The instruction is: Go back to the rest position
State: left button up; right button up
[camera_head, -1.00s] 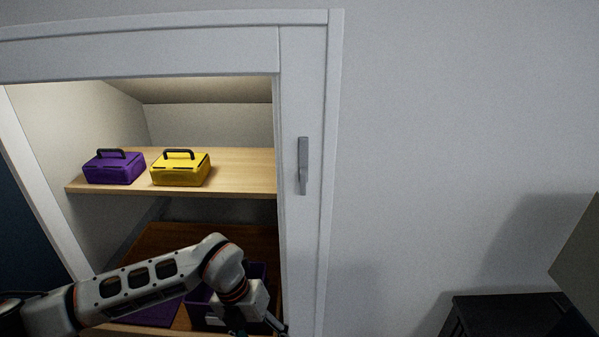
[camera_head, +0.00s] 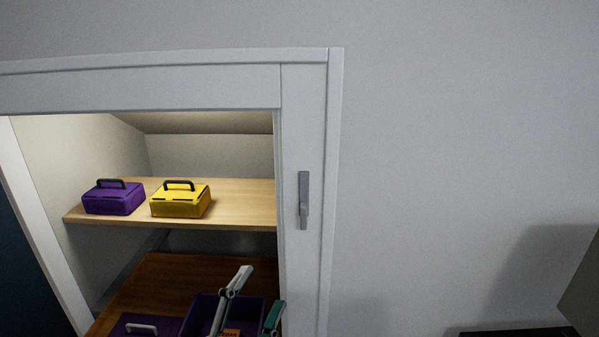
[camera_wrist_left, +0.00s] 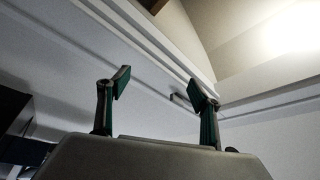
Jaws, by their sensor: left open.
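My left gripper (camera_head: 257,297) shows at the bottom of the head view, its fingers pointing up in front of the cupboard's lower part. It is open with nothing between the fingers. In the left wrist view its two green-padded fingers (camera_wrist_left: 160,88) stand well apart and empty, with wall and white trim behind them. The rest of my left arm is out of the head view. My right gripper is not in view.
A wooden shelf (camera_head: 243,207) holds a purple box (camera_head: 114,200) and a yellow box (camera_head: 178,205). Below are an open purple bin (camera_head: 201,312), partly behind my gripper, and a purple lid with a pale handle (camera_head: 142,328). A white door frame (camera_head: 304,270) stands right.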

pick_arm(q)
jog(key=s+a+f+n+g+y, duration=0.3)
jog(key=a+f+n+y, duration=0.15)
jog(key=a+f, duration=0.4)
jog(key=s+a+f+n+g+y, duration=0.2)
jog(key=s+a+f+n+y, duration=0.1)
jog(key=a+f+y, duration=0.5)
jog(key=s+a+f+n+g, duration=0.1)
jog(key=s+a+f+g, duration=0.45)
jog(key=s, duration=0.45)
jog(key=s+a+f+n+g, duration=0.1)
jog(key=s+a+f+g, duration=0.5)
jog(key=s, duration=0.5)
jog(key=w+d+n+t+h+p, duration=0.1)
jog(key=w+d+t+h+p, duration=0.1)
jog(key=d, duration=0.5)
jog(key=w+d+n+t+h+p, duration=0.2)
jog(key=d+t+h+p, duration=0.3)
jog(key=d, duration=0.3)
jog(key=shift+w+r+t+p, duration=0.15)
jog(key=shift+w+t+p, duration=0.3)
jog(key=shift+w+p, duration=0.4)
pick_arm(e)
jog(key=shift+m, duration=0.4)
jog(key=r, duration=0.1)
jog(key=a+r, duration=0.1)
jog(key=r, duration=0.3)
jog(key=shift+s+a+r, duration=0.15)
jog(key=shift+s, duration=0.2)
